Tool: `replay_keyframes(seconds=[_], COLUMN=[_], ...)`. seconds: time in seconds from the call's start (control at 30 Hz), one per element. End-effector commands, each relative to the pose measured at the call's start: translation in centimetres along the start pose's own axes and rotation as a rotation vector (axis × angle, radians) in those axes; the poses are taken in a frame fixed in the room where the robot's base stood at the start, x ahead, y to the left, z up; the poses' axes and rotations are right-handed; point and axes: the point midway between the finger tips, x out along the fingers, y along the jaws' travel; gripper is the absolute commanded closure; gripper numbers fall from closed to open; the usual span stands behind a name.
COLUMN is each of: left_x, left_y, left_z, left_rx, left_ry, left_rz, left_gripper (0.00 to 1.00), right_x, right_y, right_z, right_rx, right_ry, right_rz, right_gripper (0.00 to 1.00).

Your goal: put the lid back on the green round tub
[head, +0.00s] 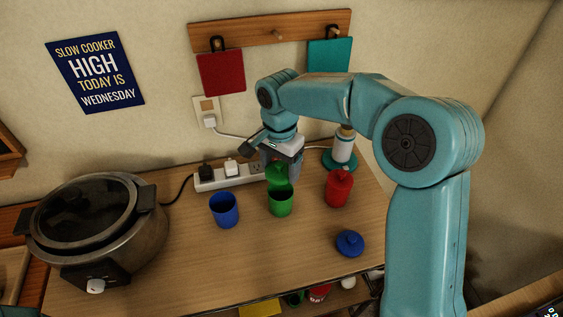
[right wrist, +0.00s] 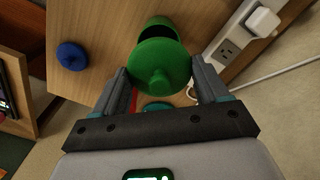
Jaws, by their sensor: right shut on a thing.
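The green round tub (head: 281,203) stands upright and open on the wooden counter, its dark inside showing. The green lid (head: 277,174) is tilted just behind and above the tub's rim. In the right wrist view the lid (right wrist: 165,62) faces me with its round knob and hides part of the tub (right wrist: 158,22). My right gripper (head: 279,163) is shut on the lid, a finger on each side of it; in the head view the fingers are partly hidden. I cannot tell whether the lid touches the rim. My left gripper is out of view.
An open blue tub (head: 224,211) stands left of the green one, a lidded red tub (head: 338,190) right. A blue lid (head: 350,243) lies in front. A power strip (head: 225,179) runs behind; a slow cooker (head: 95,235) stands left. The front middle is clear.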

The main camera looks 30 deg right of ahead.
Motion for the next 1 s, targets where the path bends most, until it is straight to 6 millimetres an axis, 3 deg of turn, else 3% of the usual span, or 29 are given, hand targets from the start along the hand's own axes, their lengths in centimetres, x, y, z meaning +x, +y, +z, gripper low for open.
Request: replay_keyframes(seconds=[0.5,1.0], left_x=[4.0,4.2], left_y=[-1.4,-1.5], left_z=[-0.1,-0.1], left_rx=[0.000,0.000], left_ry=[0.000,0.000], left_rz=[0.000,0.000], left_gripper=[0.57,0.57], right_x=[5.3,5.7], right_y=[0.0,0.0], right_z=[-0.1,-0.2], right_rx=[-0.004,-0.004], right_ry=[0.000,0.000], right_rz=[0.000,0.000], right_gripper=[0.55,0.55])
